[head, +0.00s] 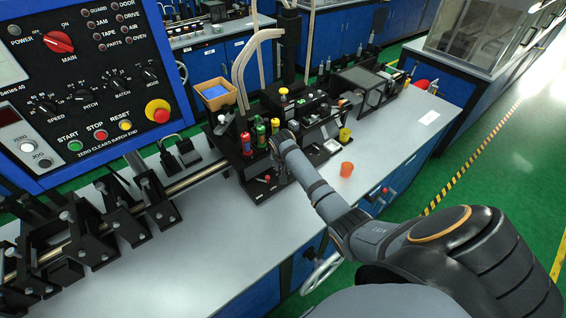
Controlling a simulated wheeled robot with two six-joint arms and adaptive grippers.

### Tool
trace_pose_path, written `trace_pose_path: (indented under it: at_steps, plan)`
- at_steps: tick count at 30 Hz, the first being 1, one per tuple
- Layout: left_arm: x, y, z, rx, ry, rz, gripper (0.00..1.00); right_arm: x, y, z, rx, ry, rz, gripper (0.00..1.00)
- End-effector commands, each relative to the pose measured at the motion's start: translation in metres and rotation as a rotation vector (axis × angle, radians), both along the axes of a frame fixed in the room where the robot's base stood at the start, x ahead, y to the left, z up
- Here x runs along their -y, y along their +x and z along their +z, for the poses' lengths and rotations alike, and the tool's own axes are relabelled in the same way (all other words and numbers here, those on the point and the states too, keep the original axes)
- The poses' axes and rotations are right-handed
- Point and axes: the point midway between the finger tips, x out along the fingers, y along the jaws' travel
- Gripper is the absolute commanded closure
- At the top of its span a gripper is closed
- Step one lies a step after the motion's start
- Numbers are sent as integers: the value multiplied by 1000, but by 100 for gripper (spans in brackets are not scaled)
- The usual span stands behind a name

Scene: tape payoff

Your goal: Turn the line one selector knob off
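My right arm reaches in from the lower right, and its far end is at a black machine unit (250,178) on the grey bench. My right gripper (279,178) is small and dark against this unit, partly hidden by my wrist, and I cannot see whether its fingers are open. A small red-tipped control (267,178) sits on the unit's front just left of the gripper; I cannot tell whether they touch. No label naming line one is readable, so I cannot tell which control is that selector knob. My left gripper is not in view.
A blue control panel (90,165) with a red main power knob (57,42) stands at left. Red, green and yellow cylinders (260,134) stand on the unit. Bare bench (200,245) lies in front.

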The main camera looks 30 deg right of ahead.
Motion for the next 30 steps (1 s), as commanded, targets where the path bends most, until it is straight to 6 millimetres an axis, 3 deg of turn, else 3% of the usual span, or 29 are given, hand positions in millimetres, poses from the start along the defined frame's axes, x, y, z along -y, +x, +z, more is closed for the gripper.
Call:
trace_pose_path:
  at_steps: [9, 25, 26, 30]
  plan:
    - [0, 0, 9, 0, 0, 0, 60, 0, 2, 2, 3, -1, -111, 100]
    - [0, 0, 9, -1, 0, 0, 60, 0, 2, 1, 4, 0, -133, 100]
    - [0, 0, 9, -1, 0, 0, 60, 0, 2, 1, 4, 0, -133, 68]
    - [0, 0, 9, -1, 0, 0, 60, 0, 1, 1, 3, 0, -132, 49]
